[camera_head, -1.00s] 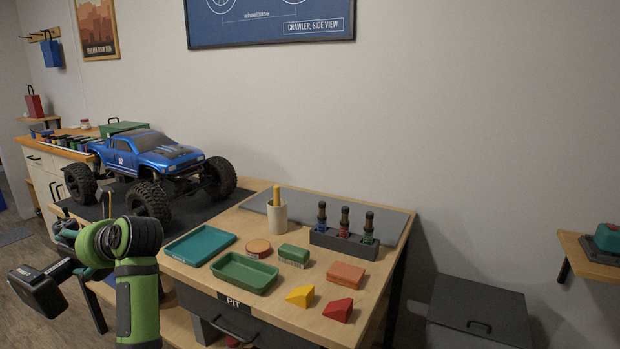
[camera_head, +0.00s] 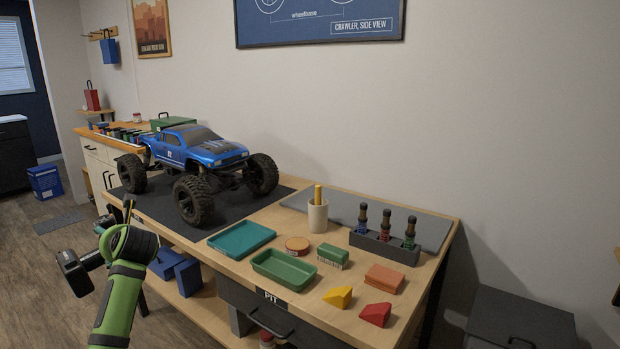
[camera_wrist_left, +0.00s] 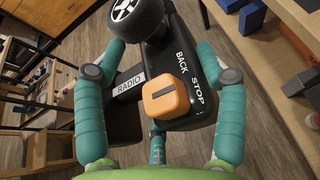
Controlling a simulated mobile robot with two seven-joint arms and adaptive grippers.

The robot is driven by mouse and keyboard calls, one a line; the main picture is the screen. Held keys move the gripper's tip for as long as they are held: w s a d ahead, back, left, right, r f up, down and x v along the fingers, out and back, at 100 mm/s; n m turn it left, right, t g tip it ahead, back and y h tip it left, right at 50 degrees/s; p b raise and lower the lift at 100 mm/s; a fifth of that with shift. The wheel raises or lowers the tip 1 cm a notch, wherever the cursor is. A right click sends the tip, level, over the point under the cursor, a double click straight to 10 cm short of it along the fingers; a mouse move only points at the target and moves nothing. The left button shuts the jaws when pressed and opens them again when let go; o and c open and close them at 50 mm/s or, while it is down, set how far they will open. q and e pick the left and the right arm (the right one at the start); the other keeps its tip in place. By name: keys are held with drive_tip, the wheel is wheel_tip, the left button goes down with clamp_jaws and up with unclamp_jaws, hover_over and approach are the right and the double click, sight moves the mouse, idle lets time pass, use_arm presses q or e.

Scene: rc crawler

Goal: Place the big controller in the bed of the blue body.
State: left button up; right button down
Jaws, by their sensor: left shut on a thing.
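The blue body (camera_head: 205,148) is a pickup-style shell on a crawler with big black tyres, standing on a dark mat (camera_head: 160,205) on the bench. Its bed, at the left rear, is mostly hidden by the cab and sides. My left gripper (camera_head: 98,258) is left of and in front of the bench, lower than the truck. It is shut on the big controller (camera_head: 72,272), a black handset. In the left wrist view the controller (camera_wrist_left: 128,116) shows a wheel, an orange button and the words RADIO, BACK and STOP between the teal fingers. My right gripper is out of view.
On the bench, right of the truck, are a teal tray (camera_head: 241,238), a green tray (camera_head: 284,270), a pencil cup (camera_head: 318,215), a bottle rack (camera_head: 385,246) and small blocks. Blue boxes (camera_head: 178,270) sit on the lower shelf.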

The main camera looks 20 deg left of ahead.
use_arm(q)
drive_tip(key=w+d+f+m+t+h, duration=0.1)
drive_tip(key=d+f+m+t+h, duration=0.2)
drive_tip(key=d, duration=0.7)
drive_tip(key=w+d+f+m+t+h, duration=0.15)
drive_tip(key=d+f, duration=0.35)
drive_tip(key=d, duration=0.6)
drive_tip(key=w+d+f+m+t+h, duration=0.1)
drive_tip(key=d+f+m+t+h, duration=0.3)
drive_tip(key=d, duration=0.6)
drive_tip(key=s+d+m+h, duration=0.1)
drive_tip(key=s+d, duration=0.2)
drive_tip(key=d, duration=0.6)
drive_tip(key=s+d+m+h, duration=0.15)
drive_tip(key=s+d, duration=0.25)
drive_tip(key=d, duration=0.5)
drive_tip(key=s+d+r+m+h, duration=0.1)
drive_tip(key=s+d+r+m, duration=0.1)
drive_tip(key=s+d+r, duration=0.3)
drive_tip(key=s+d, duration=0.2)
drive_tip(key=d, duration=0.2)
drive_tip(key=shift+s, duration=0.3)
drive_tip(key=shift+f, duration=0.1)
